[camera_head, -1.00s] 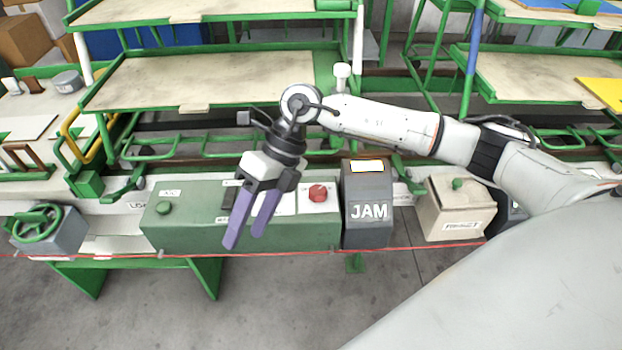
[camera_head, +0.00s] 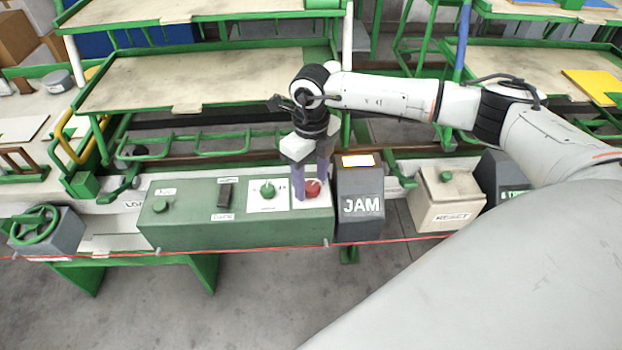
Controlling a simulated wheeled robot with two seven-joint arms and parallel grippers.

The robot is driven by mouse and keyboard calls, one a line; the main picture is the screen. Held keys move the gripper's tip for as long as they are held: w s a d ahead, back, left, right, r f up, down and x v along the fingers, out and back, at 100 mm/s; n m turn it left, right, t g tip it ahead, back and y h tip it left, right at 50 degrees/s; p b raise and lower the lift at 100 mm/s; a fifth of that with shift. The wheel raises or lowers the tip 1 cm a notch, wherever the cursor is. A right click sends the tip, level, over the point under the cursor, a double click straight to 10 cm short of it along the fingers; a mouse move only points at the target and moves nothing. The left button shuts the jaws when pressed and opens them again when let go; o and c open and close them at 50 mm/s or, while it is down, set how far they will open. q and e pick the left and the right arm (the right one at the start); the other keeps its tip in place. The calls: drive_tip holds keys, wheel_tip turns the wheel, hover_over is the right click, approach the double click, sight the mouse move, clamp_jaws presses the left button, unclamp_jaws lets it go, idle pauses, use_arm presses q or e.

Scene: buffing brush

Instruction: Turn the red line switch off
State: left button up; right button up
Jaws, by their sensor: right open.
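The red line switch (camera_head: 314,189) is a round red knob on a white plate at the right end of the green control box (camera_head: 235,234). My right gripper (camera_head: 310,195) is open, with its purple fingers pointing down at the knob. One finger is at the knob's left and the other partly covers it from behind or above. I cannot tell whether the fingers touch it. The knob's exact setting is partly hidden. My left gripper is not in view.
On the same box are a green knob (camera_head: 267,190), a black rocker switch (camera_head: 225,195) and a green button (camera_head: 160,206). A dark JAM box (camera_head: 361,224) stands close on the right, then a beige RESET box (camera_head: 447,205). A red cord (camera_head: 110,254) runs along the front.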

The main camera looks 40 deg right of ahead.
drive_tip(key=shift+f, duration=0.45)
drive_tip(key=c, duration=1.1)
drive_tip(key=shift+o, duration=0.3)
